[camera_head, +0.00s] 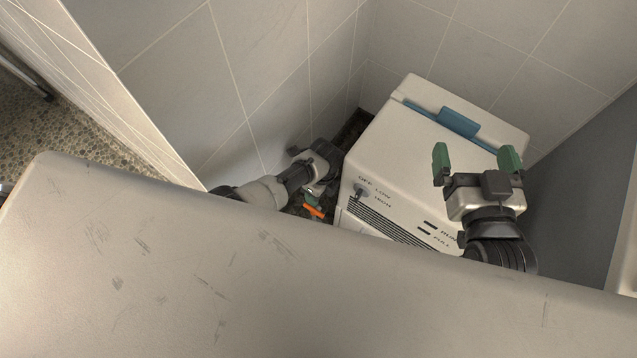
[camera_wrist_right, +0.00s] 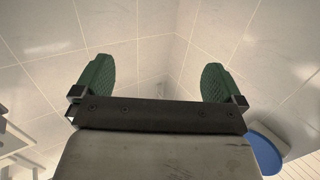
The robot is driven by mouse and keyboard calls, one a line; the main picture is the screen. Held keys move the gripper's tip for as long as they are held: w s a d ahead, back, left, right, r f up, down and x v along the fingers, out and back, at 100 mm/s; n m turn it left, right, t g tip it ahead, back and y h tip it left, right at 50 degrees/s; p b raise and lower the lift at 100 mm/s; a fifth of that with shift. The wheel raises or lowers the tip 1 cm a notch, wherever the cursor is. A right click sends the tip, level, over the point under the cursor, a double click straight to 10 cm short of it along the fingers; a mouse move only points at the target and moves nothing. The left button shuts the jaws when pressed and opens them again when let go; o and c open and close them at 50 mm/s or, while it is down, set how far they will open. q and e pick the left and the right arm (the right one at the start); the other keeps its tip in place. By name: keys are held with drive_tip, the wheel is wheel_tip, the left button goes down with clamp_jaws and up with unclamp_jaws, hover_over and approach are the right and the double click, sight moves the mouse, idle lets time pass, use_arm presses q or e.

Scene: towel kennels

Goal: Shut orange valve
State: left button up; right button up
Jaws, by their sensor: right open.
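The orange valve (camera_head: 314,211) shows as a small orange handle low in the gap between the tiled wall and the white appliance. My left arm reaches down into that gap, and my left gripper (camera_head: 313,194) is just above the valve in the picture. Its fingers are mostly hidden, so I cannot tell whether they touch the valve or are open. My right gripper (camera_head: 477,162) is open and empty above the appliance's right part. Its two green fingers stand well apart in the right wrist view (camera_wrist_right: 158,82).
Tiled walls (camera_head: 270,70) close in behind and at left. A scuffed pale surface (camera_head: 200,270) fills the foreground. A grey panel (camera_head: 580,190) stands at right.

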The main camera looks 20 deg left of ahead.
use_arm(q)
drive_tip(key=shift+w+d+r+p, duration=0.15)
drive_tip(key=shift+r+p, duration=0.15)
drive_tip(key=shift+r, duration=0.4)
drive_tip(key=shift+w+a+r+p, duration=0.1)
drive_tip(key=shift+r+p, duration=0.2)
drive_tip(key=shift+r, duration=0.4)
use_arm(e)
drive_tip(key=shift+s+d+f+g+h, duration=0.25)
drive_tip(key=shift+s+f+g, duration=0.1)
drive_tip(key=shift+f+g, duration=0.4)
drive_tip(key=shift+s+d+f+g+h, duration=0.2)
drive_tip(key=shift+s+f+g, duration=0.15)
drive_tip(key=shift+f+g, duration=0.4)
drive_tip(key=shift+s+d+f+g+h, duration=0.15)
drive_tip(key=shift+s+d+f+g, duration=0.15)
drive_tip(key=shift+f+g, duration=0.4)
